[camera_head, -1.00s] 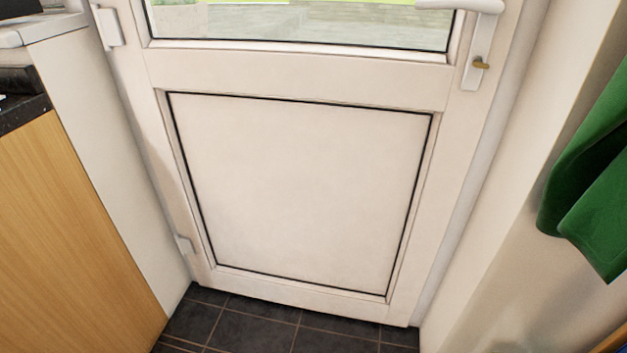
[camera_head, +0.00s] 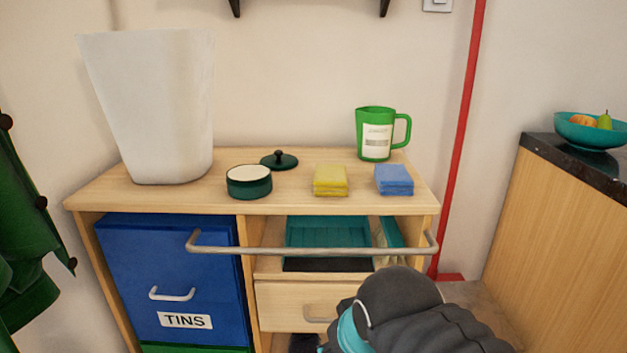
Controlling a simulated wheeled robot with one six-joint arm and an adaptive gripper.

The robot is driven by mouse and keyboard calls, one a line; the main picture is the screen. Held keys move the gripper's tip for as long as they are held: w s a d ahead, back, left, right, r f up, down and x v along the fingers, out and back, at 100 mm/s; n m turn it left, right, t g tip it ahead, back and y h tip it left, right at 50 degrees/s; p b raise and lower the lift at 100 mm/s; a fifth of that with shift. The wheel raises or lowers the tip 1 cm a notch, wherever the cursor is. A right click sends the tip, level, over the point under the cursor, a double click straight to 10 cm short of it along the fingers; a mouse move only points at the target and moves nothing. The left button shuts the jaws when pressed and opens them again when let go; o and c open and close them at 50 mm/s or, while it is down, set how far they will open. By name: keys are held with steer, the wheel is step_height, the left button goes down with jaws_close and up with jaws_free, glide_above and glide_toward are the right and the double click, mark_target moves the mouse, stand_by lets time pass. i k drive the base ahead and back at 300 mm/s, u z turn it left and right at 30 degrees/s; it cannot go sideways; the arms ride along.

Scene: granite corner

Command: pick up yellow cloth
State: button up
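A folded yellow cloth (camera_head: 330,180) lies flat on the wooden top of a low cabinet (camera_head: 290,206), near its front edge. A folded blue cloth (camera_head: 394,180) lies to its right, with a small gap between them. Part of my dark arm shows at the lower right, in front of the cabinet and below the cloths. My gripper's fingers cannot be made out.
A dark green pot (camera_head: 249,182), its lid (camera_head: 279,160), a green jug (camera_head: 376,134) and a tall white bin (camera_head: 152,105) share the cabinet top. A metal rail (camera_head: 310,251) crosses the cabinet front. A dark-topped counter (camera_head: 575,165) stands at right.

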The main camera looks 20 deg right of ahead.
mark_target(329, 179)
steer(key=k, duration=1)
steer(key=u, duration=1.3)
steer(key=i, duration=0.8)
steer(key=z, duration=2.45)
